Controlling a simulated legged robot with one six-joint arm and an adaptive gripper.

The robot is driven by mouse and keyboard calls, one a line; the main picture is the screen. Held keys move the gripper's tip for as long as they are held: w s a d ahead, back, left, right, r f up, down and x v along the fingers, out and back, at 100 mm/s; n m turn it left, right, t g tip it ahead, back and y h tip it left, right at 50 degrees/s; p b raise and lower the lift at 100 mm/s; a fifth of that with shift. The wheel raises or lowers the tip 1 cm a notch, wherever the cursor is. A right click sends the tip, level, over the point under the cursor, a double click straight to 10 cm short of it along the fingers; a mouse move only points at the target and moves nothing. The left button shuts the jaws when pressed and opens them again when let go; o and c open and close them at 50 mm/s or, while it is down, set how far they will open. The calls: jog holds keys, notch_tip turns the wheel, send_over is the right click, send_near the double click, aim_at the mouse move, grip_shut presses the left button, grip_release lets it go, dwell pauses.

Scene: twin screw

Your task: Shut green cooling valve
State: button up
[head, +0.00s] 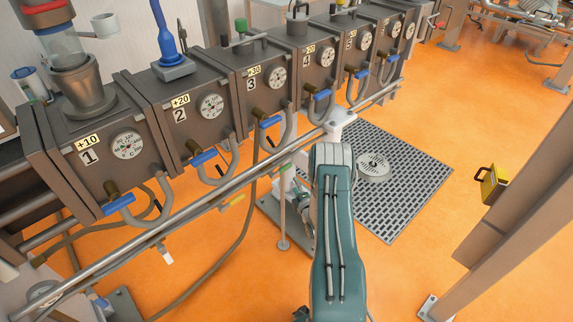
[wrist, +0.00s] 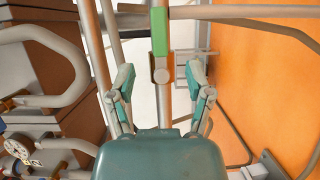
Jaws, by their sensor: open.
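A green valve lever (wrist: 160,32) shows at the top middle of the wrist view, lying along a pipe with a round metal end below it. My gripper (wrist: 162,92) is open in the wrist view, with one finger on each side. The lever is beyond the fingertips, roughly centred between them, and nothing is between the fingers.
Numbered grey machine units (head: 127,146) with dials and blue handles (head: 119,204) line the left. A long metal rail (head: 130,245) runs in front of them. A grey floor grate (head: 405,185) lies right of my arm. A brown post (head: 515,215) stands at right. Orange floor is open between.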

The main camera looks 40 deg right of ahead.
aim_at(287, 169)
jog(key=x, duration=1)
jog(key=shift+w+f, duration=0.15)
jog(key=shift+w, duration=0.2)
